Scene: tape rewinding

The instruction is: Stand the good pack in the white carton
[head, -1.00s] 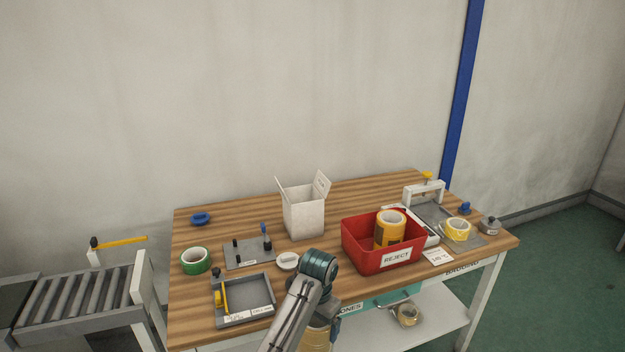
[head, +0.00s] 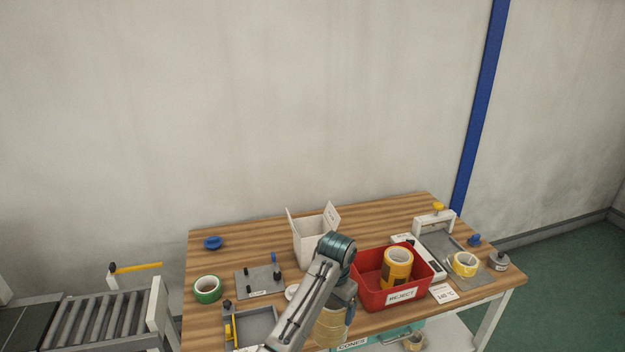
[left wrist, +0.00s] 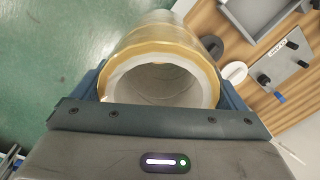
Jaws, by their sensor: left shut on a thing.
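The white carton (head: 308,250) stands open on the table with its flaps up, behind my left arm. My left gripper (head: 338,312) is in front of the table's front edge, nearer to me than the carton. It is shut on a tan roll-shaped pack (head: 331,328). In the left wrist view the pack (left wrist: 160,62) shows its open round end and hollow core between the fingers. My right gripper is not in view.
A green tape roll (head: 207,289), a grey plate with pegs (head: 258,282) and a grey tray (head: 262,322) are at the left. A sealer-like device (head: 436,236) and a yellow roll (head: 465,264) are at the right.

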